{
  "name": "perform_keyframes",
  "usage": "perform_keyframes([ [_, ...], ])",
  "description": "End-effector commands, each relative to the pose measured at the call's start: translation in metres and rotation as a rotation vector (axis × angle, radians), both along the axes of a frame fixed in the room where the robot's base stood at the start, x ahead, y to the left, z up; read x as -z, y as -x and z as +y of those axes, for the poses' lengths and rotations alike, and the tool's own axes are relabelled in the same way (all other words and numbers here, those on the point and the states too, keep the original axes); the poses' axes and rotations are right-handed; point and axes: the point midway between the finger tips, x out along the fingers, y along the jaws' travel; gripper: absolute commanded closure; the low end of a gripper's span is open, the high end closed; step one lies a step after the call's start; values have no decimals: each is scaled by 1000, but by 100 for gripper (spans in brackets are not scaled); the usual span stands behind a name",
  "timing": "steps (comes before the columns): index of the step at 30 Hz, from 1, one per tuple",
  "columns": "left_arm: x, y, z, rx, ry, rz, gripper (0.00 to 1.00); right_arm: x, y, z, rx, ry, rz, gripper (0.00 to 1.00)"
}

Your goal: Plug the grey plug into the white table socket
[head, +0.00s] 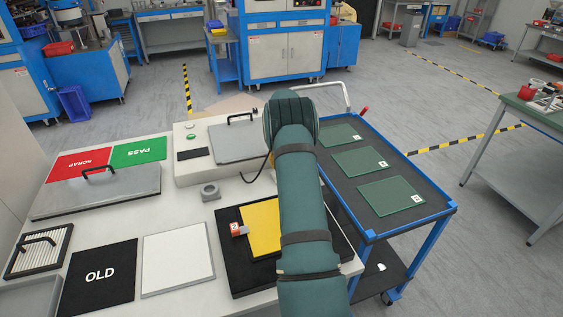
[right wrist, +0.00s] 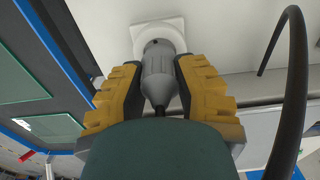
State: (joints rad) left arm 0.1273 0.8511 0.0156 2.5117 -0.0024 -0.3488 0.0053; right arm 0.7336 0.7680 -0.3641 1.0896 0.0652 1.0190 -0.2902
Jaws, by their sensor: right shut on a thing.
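My right gripper (right wrist: 160,82) is shut on the grey plug (right wrist: 160,72), which sits between its yellow-and-black fingers in the right wrist view. The plug's wide end points at the white table socket (right wrist: 140,32), a square plate behind it. The plug's end overlaps the plate, and I cannot tell whether it is inserted or just in front. In the head view my teal right arm reaches over the table and hides the gripper, plug and socket. My left gripper is in neither view.
A black cable (right wrist: 272,42) arcs beside the gripper. A white box with a grey lid (head: 238,142) stands by the arm. A grey ring-like part (head: 210,191), a black mat labelled OLD (head: 99,275) and a white pad (head: 177,257) lie left. A blue cart (head: 450,208) stands right.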

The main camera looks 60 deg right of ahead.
Motion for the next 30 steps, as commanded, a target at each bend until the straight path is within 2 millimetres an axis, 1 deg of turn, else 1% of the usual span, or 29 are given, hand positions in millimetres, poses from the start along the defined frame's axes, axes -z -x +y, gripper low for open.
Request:
perform_keyframes([
  [7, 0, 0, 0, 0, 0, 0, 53, 1, 0, 0, 0, 0, 0, 100],
  [30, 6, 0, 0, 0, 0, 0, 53, 11, 0, 0, 0, 0, 0, 100],
])
